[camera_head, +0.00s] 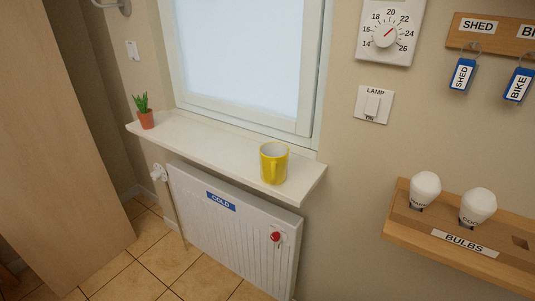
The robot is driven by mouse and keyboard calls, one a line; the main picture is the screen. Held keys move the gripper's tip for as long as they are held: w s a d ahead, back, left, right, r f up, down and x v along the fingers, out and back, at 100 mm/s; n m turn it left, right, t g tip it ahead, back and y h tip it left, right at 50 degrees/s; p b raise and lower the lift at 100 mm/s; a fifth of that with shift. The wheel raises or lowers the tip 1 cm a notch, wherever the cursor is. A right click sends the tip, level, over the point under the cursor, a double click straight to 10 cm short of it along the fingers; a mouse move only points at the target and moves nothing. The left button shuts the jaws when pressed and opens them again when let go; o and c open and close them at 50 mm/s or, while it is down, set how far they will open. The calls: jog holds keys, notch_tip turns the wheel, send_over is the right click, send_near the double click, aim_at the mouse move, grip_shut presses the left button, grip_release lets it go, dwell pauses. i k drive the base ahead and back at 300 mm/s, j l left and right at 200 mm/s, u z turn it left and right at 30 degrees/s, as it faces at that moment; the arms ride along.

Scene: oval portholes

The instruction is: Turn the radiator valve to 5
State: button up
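The white radiator (225,240) hangs under the window sill. A blue label reading COLD (221,201) is on its upper front. A small white valve knob (159,172) sticks out at the radiator's upper left end. Its numbers and setting are too small to read. A red knob (276,237) on a pale mount sits at the right of the radiator front. My gripper is not in view.
A yellow mug (273,165) and a potted plant (145,112) stand on the sill (200,140). A thermostat dial (386,36), a lamp switch (373,104), a bulb shelf (400,222) and a key rack (490,32) are right. A wooden panel (50,150) stands left; tiled floor shows between.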

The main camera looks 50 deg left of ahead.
aim_at(156, 175)
jog(key=u, duration=2.5)
jog(key=i+j+z, duration=0.1)
jog(key=i+j, duration=0.2)
jog(key=i+j+z, duration=0.1)
jog(key=i+j, duration=0.2)
jog(key=i+j+z, duration=0.15)
jog(key=j, duration=0.3)
jog(key=i+j+z, duration=0.1)
jog(key=i+j, duration=0.25)
jog(key=i+j+z, duration=0.1)
jog(key=i+j, duration=0.15)
jog(key=j, duration=0.2)
jog(key=i+j+z, duration=0.1)
jog(key=i+j, duration=0.15)
jog(key=j, duration=0.2)
